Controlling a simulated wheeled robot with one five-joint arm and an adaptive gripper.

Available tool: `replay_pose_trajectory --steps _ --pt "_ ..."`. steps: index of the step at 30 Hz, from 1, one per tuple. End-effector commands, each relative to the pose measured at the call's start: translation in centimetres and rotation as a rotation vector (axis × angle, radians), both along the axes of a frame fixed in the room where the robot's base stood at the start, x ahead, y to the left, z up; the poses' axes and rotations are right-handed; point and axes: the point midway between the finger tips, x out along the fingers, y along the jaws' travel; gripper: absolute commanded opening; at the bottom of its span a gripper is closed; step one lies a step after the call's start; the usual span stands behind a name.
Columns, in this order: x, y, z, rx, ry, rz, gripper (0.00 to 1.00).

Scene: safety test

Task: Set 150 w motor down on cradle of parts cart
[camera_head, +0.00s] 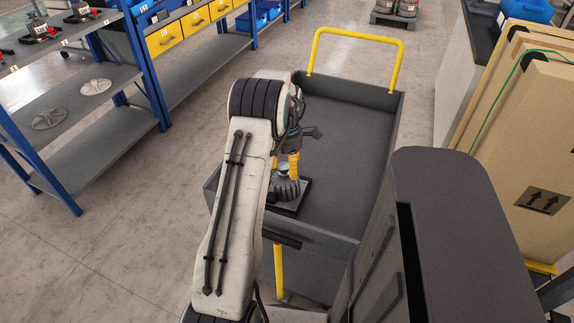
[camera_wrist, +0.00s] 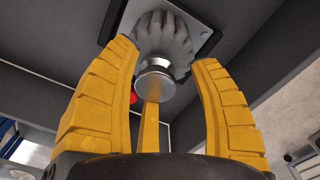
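The motor (camera_head: 287,188), a grey ribbed body with a silver round end, stands on a dark square cradle plate (camera_head: 299,203) in the parts cart (camera_head: 345,135). In the wrist view the motor (camera_wrist: 163,45) shows its silver end towards me, with the plate (camera_wrist: 203,24) behind it. My gripper (camera_head: 289,166) is right above the motor. In the wrist view its yellow fingers (camera_wrist: 165,60) are spread around the motor's silver end, with gaps at the sides. Whether a fingertip touches the ribbed body, I cannot tell. My arm hides part of the cart.
The cart's grey walls and yellow handle (camera_head: 355,38) surround a bare deck beyond the plate. A blue-framed shelf (camera_head: 70,135) stands at the left. Cardboard boxes (camera_head: 530,160) stand at the right. The floor between shelf and cart is clear.

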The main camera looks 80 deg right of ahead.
Motion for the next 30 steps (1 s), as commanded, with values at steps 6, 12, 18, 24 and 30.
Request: replay_pose_trajectory --steps 6,12,18,24,30 --pt "-0.1 0.0 0.1 -0.002 0.0 -0.002 0.57" --pt "-0.1 -0.1 0.9 -0.005 0.0 -0.002 0.57" --pt "-0.1 -0.2 3.7 -0.007 0.0 -0.001 0.57" --pt "-0.1 -0.1 7.1 -0.006 0.0 -0.001 0.57" --pt "-0.2 -0.1 9.9 -0.004 0.0 -0.001 0.57"
